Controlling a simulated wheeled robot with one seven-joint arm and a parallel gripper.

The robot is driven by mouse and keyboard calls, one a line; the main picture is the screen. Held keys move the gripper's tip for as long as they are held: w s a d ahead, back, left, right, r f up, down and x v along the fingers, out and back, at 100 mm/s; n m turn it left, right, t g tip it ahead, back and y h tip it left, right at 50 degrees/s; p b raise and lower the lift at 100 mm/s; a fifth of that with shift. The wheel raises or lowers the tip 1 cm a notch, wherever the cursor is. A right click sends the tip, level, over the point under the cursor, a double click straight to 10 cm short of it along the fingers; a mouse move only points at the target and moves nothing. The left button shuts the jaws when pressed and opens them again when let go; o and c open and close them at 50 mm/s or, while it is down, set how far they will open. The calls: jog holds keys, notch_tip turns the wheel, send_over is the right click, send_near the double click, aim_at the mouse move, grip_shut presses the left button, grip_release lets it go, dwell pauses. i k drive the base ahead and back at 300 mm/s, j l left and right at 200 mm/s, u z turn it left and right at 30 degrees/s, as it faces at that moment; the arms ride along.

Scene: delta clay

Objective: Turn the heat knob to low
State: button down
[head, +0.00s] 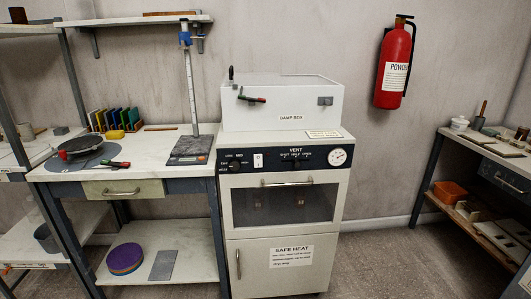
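The heat knob (234,167) is a small dark round knob at the left of the dark control panel (270,164) on the cabinet oven. Small white lettering stands above and beside it, too small to read surely. I cannot tell which setting the knob points at. A small white switch (258,160) sits just right of the knob. My gripper is not in this view, so nothing is seen touching the knob.
Vent controls (296,156) and a round dial (338,157) share the panel. The oven door handle (288,183) juts out below. A damp box (282,105) stands on top. A workbench (130,150) adjoins the left side. The floor in front right is clear.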

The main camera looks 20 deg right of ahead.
aim_at(235, 164)
jog(key=i, duration=0.95)
